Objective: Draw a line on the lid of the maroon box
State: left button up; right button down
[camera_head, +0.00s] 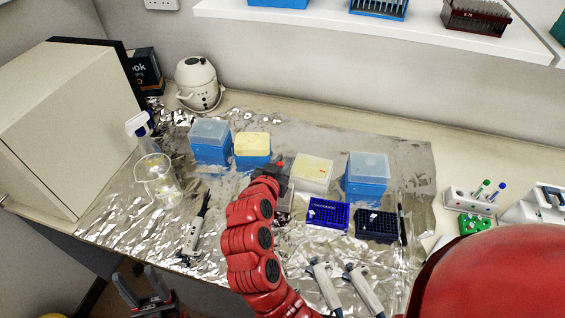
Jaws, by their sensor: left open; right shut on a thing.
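A maroon box (474,17) stands on the wall shelf at the upper right, partly cut off by the top edge; dark tips seem to show in it, and I cannot make out a lid. My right gripper (280,172), at the end of the red arm in the middle, is over the foil between the yellow-topped boxes, far from the maroon box. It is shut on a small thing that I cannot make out. My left gripper (143,287) is open and empty at the bottom left, below the bench edge. A marker rack (469,202) at the right holds green and blue markers.
Blue boxes (366,187) and yellow-topped boxes (313,180) stand on the foil (130,215) around my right gripper. Tip racks (328,214), pipettes (325,288) and a glass beaker (159,190) are also there. The white shelf (400,32) overhangs the back.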

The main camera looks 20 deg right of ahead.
jog(key=shift+f, duration=0.2)
jog(key=shift+f+b, duration=0.1)
jog(key=shift+b, duration=0.25)
jog(key=shift+f+b, duration=0.3)
jog(key=shift+b, duration=0.3)
jog(key=shift+f+b, duration=0.2)
jog(key=shift+b, duration=0.1)
dwell(1.3)
jog(key=shift+s+d+f+b, duration=0.1)
jog(key=shift+s+d+b, duration=0.25)
jog(key=shift+b, duration=0.3)
jog(key=shift+s+d+b, duration=0.1)
jog(key=shift+d+b, duration=0.3)
jog(key=shift+b, duration=0.25)
dwell(2.0)
jog(key=shift+s+b, duration=0.2)
jog(key=shift+b, duration=0.15)
jog(key=shift+w+a+b, duration=0.15)
jog(key=shift+a+b, duration=0.2)
jog(key=shift+b, duration=0.25)
dwell(1.0)
